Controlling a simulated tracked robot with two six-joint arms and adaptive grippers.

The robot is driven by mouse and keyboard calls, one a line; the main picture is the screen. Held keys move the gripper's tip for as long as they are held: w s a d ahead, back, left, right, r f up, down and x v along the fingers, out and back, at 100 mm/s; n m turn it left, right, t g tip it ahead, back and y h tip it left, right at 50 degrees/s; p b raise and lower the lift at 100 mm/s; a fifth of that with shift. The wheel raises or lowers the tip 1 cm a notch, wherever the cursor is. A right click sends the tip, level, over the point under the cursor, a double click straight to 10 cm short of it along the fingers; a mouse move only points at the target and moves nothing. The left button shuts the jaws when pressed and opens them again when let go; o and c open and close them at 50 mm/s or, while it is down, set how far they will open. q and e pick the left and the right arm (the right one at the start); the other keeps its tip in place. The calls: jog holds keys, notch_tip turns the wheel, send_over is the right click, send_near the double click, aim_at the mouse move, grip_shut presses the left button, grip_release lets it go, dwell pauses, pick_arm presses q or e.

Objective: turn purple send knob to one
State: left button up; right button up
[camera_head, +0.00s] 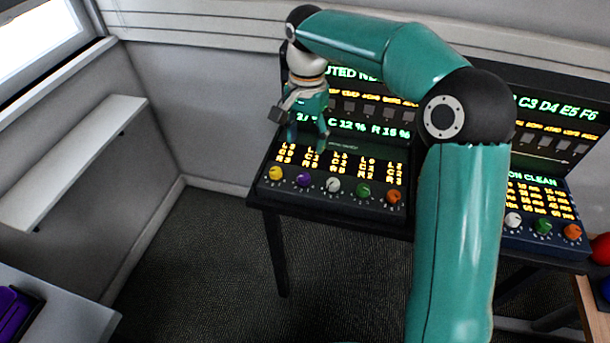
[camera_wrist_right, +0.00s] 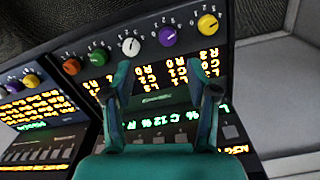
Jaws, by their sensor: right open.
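The purple knob (camera_head: 303,180) is second from the left in the knob row on the sloped front of the left console (camera_head: 340,212). In the right wrist view, the purple knob (camera_wrist_right: 171,36) sits between a white and a yellow knob. My right gripper (camera_head: 308,138) hangs fingers down over the console, behind the purple knob and apart from it. In the wrist view its two fingers (camera_wrist_right: 160,95) are spread with nothing between them, over the lit text columns. My left gripper is not in view.
Yellow (camera_head: 275,173), white (camera_head: 333,184), green (camera_head: 363,190) and orange (camera_head: 393,196) knobs share the row. My right arm hides the gap to a second console (camera_head: 545,238) at right. A wall shelf (camera_head: 75,160) is at left. The floor in front is clear.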

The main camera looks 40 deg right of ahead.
aim_at(304, 176)
jog(key=shift+t, duration=0.5)
jog(key=f, duration=0.8)
jog(key=w+f, duration=0.1)
jog(key=f, duration=0.4)
jog(key=shift+d, duration=0.2)
jog(key=shift+w, duration=0.1)
grip_shut()
